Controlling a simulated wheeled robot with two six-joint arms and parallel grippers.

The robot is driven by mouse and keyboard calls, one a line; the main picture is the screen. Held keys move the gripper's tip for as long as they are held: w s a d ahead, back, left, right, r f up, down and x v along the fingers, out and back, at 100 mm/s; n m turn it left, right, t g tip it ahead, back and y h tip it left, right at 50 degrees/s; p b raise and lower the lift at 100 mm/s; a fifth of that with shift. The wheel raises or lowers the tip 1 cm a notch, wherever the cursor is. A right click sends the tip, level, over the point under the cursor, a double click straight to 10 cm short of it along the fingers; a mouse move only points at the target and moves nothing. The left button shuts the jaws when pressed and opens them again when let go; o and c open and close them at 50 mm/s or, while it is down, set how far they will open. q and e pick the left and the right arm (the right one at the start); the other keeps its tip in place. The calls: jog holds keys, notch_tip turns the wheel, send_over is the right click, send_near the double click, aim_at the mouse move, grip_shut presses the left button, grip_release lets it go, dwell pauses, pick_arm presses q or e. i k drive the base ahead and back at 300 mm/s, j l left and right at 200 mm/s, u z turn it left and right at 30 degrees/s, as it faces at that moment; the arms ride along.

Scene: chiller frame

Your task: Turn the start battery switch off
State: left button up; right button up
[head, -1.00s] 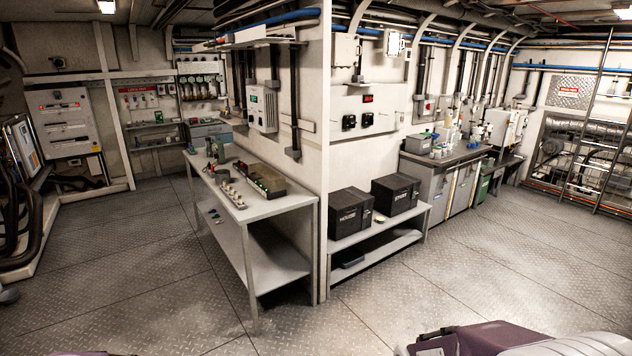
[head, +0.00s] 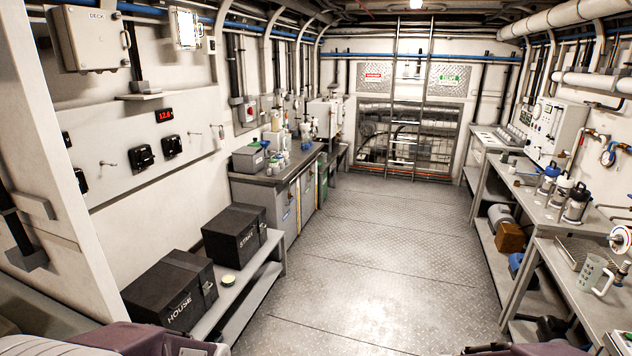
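A white wall panel on the left carries black rotary switches. Two of them, a left one (head: 143,157) and a right one (head: 170,148), sit side by side below a red-lit meter (head: 165,115). Their labels are too small to read, so I cannot tell which is the start battery switch or how each is set. A black battery box marked START (head: 235,235) stands on the low bench below, behind a box marked HOUSE (head: 172,290). Parts of my arms show at the bottom edge; neither gripper is in view.
The low bench (head: 240,300) stands along the left wall in front of the panel. A grey cabinet (head: 290,205) stands beyond it. Workbenches (head: 560,235) line the right side. The metal floor (head: 360,260) between them is clear.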

aim_at(176, 145)
jog(key=i+l, duration=0.1)
jog(key=i, duration=0.4)
jog(key=i+u, duration=0.1)
jog(key=i, duration=0.45)
jog(key=i+l, duration=0.2)
jog(key=i, duration=0.3)
jog(key=i+j+u, duration=0.25)
jog(key=i+u, duration=0.9)
jog(key=i, duration=0.15)
jog(key=i+l+u, duration=0.15)
jog(key=i+u, duration=0.35)
jog(key=i, duration=0.15)
